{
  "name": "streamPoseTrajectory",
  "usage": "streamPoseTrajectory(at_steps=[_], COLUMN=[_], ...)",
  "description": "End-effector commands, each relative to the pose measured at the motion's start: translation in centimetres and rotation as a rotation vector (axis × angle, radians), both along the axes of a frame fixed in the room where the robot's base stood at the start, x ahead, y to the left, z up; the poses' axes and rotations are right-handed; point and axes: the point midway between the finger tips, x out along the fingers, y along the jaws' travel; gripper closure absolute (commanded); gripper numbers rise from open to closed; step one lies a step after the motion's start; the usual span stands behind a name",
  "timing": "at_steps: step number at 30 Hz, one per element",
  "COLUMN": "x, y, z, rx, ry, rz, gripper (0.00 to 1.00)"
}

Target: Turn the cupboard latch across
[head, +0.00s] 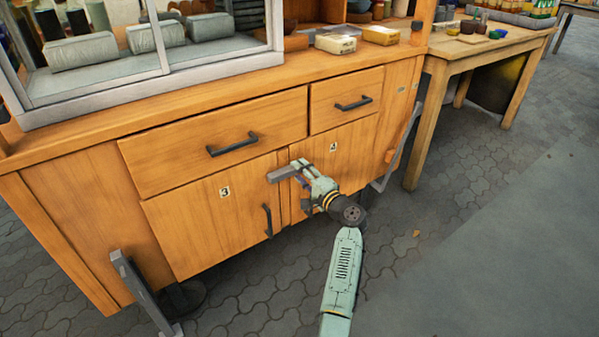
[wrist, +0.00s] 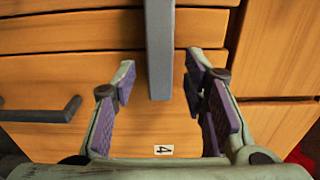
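The cupboard latch (head: 285,173) is a grey bar near the top of the gap between doors 3 (head: 188,226) and 4 (head: 350,150). It lies across the gap, over the edges of both doors. In the wrist view the latch (wrist: 160,45) runs down from the top edge, and its lower end sits between my fingertips. My gripper (wrist: 160,80) is open around that end, with a visible gap on both sides. In the head view my gripper (head: 304,178) is at the latch's right end and hides part of door 4.
Door 3 has a dark vertical handle (head: 268,221); another dark handle (wrist: 40,110) shows on door 4 in the wrist view. Drawers with dark handles (head: 232,144) are above. A wooden table (head: 440,62) stands to the right. The paved floor (head: 450,220) in front is clear.

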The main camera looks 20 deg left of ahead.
Motion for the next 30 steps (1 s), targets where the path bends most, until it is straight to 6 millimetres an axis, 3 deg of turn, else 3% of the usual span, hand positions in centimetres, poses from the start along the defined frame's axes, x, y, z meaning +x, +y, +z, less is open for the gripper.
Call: streamPoseTrajectory(at_steps=[9, 15, 30], x=[-4.1, -6.0, -6.8], y=[-5.3, -7.8, -8.6], z=[-0.1, -0.1, 0.0], rx=[-0.001, -0.001, -0.001], ry=[0.001, 0.001, 0.001], rz=[-0.003, -0.002, 0.001], gripper=[0.60, 0.60, 0.60])
